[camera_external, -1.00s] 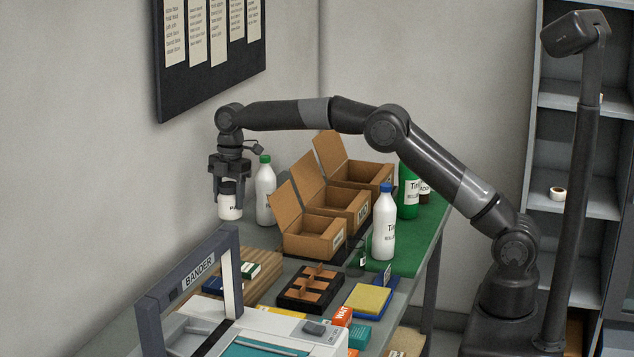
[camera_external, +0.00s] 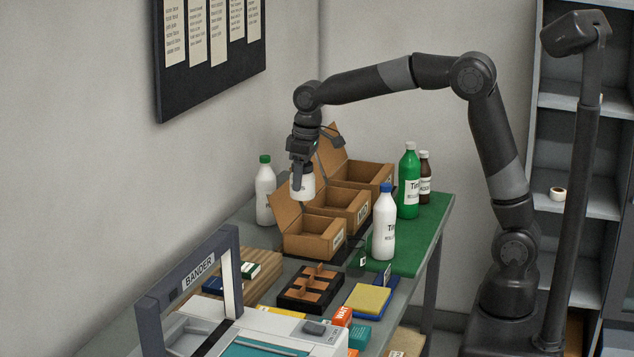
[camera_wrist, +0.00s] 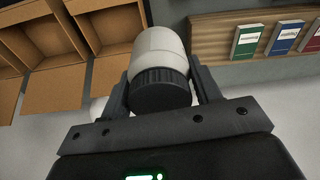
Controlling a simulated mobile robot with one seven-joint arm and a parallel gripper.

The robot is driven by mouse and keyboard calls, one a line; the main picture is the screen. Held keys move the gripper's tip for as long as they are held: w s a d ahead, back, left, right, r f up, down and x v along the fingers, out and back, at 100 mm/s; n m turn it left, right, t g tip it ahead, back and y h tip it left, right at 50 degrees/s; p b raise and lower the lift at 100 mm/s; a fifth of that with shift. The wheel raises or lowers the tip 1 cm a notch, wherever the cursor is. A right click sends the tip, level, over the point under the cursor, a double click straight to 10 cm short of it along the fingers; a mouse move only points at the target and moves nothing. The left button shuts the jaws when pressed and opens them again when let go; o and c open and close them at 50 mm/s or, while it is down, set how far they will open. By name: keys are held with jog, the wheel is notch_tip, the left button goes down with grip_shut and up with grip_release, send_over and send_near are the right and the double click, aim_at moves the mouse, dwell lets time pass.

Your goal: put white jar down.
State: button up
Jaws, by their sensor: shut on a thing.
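The white jar (camera_external: 302,187) is held in my gripper (camera_external: 301,180), above the cardboard boxes in the external view. In the wrist view the jar (camera_wrist: 158,45) is white with a dark ridged lid and sits between the two fingers of my gripper (camera_wrist: 160,85). The gripper is shut on it. In the external view one finger covers part of the jar. The jar is in the air, near the raised flaps of the front and middle boxes.
Open cardboard boxes (camera_external: 312,246) stand in a row below. A white bottle with a green cap (camera_external: 265,195) is to the left. A white blue-capped bottle (camera_external: 384,232) and a green bottle (camera_external: 408,185) stand on the green mat (camera_external: 432,215). A black divided tray (camera_external: 300,303) lies in front.

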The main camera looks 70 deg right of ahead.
jog(key=shift+s+d+m, duration=0.2)
jog(key=shift+s+m, duration=0.4)
jog(key=shift+s, duration=0.45)
jog(key=w+d+r+m, duration=0.2)
jog(key=w+d+r, duration=0.4)
jog(key=w+d, duration=0.15)
jog(key=w+d+f+m+h, duration=0.1)
jog(key=w+d+f+m, duration=0.2)
jog(key=w+d, duration=0.45)
jog(key=w+d+f+m, duration=0.2)
jog(key=w+d+m, duration=0.15)
jog(key=d, duration=0.65)
jog(key=shift+w+d+f+m+g, duration=0.1)
jog(key=shift+w+d+f+m, duration=0.35)
jog(key=shift+d+f, duration=1.9)
jog(key=shift+w+d+f+m+g, duration=0.1)
jog(key=shift+w+d+f+m, duration=0.35)
jog(key=shift+f, duration=3.8)
jog(key=shift+w+d+f+m+g, duration=0.1)
jog(key=shift+w+d+f+m, duration=0.4)
jog(key=shift+d+f, duration=1.8)
jog(key=shift+a+f, duration=1)
jog(key=shift+f, duration=0.1)
jog(key=o, duration=1.1)
jog(key=shift+f, duration=0.1)
jog(key=shift+o, duration=0.2)
